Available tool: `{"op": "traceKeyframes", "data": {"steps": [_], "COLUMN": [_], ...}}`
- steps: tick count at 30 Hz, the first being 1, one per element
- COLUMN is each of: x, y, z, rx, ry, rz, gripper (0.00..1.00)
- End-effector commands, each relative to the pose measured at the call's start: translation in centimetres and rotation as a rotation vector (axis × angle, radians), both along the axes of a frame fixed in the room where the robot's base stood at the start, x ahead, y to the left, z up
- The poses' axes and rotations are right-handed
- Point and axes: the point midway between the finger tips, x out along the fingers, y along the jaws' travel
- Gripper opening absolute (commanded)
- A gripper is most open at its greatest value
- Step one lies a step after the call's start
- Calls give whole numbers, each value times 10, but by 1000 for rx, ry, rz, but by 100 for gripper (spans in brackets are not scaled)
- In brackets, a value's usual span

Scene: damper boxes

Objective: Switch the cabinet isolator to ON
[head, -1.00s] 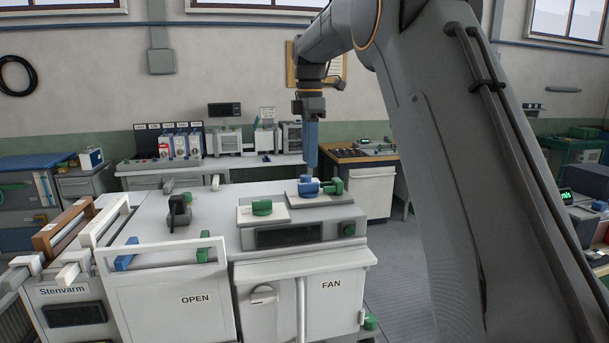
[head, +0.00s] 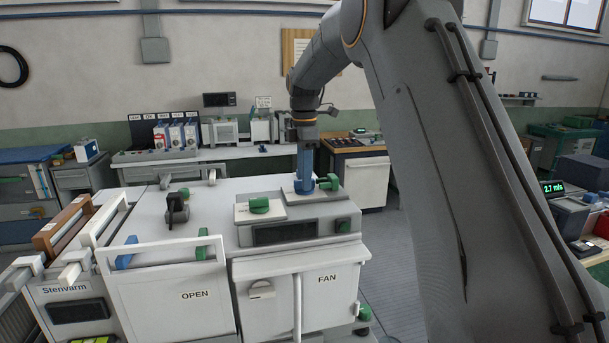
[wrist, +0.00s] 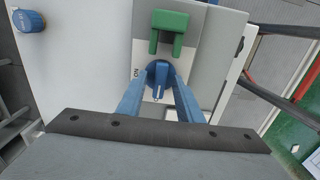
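A blue rotary knob (wrist: 160,72) with a raised ridge sits on a light plate lettered "ON" in the wrist view; I take it as the isolator. The lettering is to the left of the knob. My gripper (wrist: 160,88) points down over it, with one blue finger on each side of the ridge. A gap shows between the fingers and the ridge, so it looks open. In the head view my gripper (head: 304,180) reaches down to the cabinet (head: 302,238) top and mostly hides the knob. Which way the ridge is set relative to the marks is hard to read.
A green handle (wrist: 168,30) stands just beyond the knob. Another green knob (head: 259,205) sits on a plate to the left, and a black handle (head: 177,208) further left. White rails (head: 105,220) stand at the left. Doors below read OPEN and FAN.

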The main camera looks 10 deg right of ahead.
Motion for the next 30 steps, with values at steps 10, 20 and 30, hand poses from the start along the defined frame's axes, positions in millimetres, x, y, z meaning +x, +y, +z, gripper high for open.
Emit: {"op": "traceKeyframes", "data": {"steps": [10, 20, 30], "x": [0, 0, 0], "y": [0, 0, 0], "z": [0, 1, 1], "rx": [0, 0, 0], "ry": [0, -1, -1], "rz": [0, -43, -270], "gripper": [0, 0, 0]}}
